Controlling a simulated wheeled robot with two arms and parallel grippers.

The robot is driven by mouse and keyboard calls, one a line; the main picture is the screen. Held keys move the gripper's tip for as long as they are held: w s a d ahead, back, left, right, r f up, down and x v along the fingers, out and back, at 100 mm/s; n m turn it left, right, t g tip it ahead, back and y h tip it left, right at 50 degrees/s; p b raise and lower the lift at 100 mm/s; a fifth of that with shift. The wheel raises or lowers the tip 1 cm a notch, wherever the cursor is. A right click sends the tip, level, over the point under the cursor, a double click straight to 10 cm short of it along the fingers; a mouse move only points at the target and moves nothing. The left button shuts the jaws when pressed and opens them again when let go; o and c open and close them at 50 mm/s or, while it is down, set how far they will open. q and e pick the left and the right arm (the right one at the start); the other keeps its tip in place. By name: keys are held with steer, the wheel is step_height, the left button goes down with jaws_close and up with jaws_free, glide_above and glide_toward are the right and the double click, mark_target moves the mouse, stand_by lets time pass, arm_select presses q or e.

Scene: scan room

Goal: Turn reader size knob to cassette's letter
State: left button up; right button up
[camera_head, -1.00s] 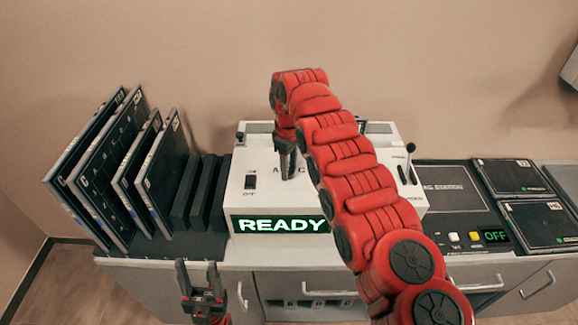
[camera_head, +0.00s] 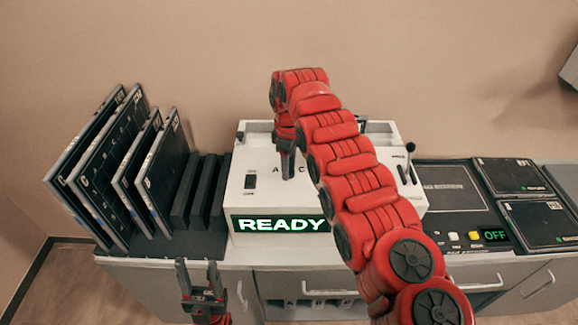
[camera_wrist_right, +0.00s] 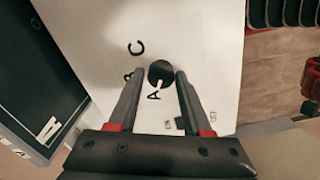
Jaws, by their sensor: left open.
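The reader (camera_head: 330,205) is a white box with a lit green READY display (camera_head: 282,224). Its black size knob (camera_wrist_right: 160,73) sits between the fingertips of my right gripper (camera_wrist_right: 161,75), which also shows over the reader in the head view (camera_head: 287,165). My left gripper (camera_head: 202,277) is open and empty before the counter.
A dark station (camera_head: 450,190) with white and yellow buttons and an OFF display is right of the reader. Dark cassettes (camera_head: 540,222) lie beside it. A lever (camera_head: 409,160) rises at the reader's right side. Cabinet drawers are below. Empty rack slots (camera_head: 200,190) adjoin the reader.

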steer(key=o, duration=0.3)
steer(key=shift+r, duration=0.4)
step_height(320, 180, up, 2)
steer(key=shift+r+p, duration=0.25)
steer(key=shift+p, duration=0.1)
step_height(320, 180, up, 14)
steer(key=p, duration=1.4)
steer(key=shift+s+f, duration=0.1)
steer(key=shift+s, duration=0.05)
